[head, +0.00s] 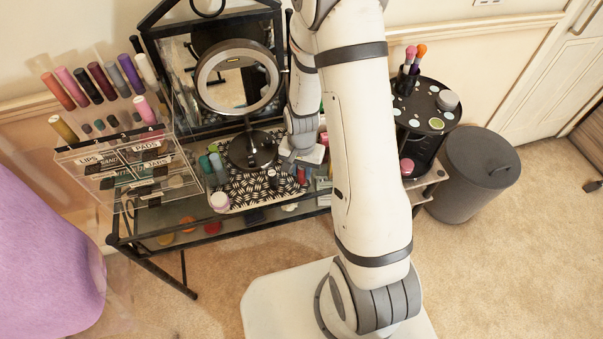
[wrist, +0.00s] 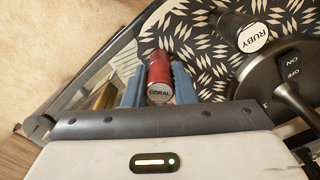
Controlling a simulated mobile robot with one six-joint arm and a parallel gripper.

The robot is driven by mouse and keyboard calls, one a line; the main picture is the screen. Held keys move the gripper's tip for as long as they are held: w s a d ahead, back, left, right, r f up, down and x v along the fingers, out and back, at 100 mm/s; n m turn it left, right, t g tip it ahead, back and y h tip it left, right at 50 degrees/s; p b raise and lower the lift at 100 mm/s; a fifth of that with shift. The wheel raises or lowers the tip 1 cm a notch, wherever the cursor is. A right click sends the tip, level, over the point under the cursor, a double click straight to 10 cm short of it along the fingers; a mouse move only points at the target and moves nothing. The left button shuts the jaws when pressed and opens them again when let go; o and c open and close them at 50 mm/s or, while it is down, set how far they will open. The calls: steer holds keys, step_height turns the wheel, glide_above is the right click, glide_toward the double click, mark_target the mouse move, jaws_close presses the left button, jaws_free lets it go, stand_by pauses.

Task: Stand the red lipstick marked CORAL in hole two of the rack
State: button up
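The red lipstick marked CORAL (wrist: 159,75) is between the blue fingers of my gripper (wrist: 159,70) in the wrist view. The fingers sit against both its sides, and its label faces the camera. In the head view a small red item (head: 301,176) shows beneath my wrist, over the patterned mat; my arm hides much of the gripper. Whether the lipstick still touches the mat is not clear. The rack (head: 62,152) is a clear acrylic stand at the left, with coloured tubes at the back and small dark round spots along its front row.
A dark lipstick marked RUBY (wrist: 243,32) stands near the mirror base (wrist: 262,80). The round mirror (head: 238,78) rises between my arm and the rack. Bottles (head: 213,168) and a white-lidded jar (head: 220,202) stand on the mat's left. A black organiser (head: 428,120) is at right.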

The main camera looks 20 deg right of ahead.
steer(key=c, duration=0.5)
steer(key=shift+o, duration=0.2)
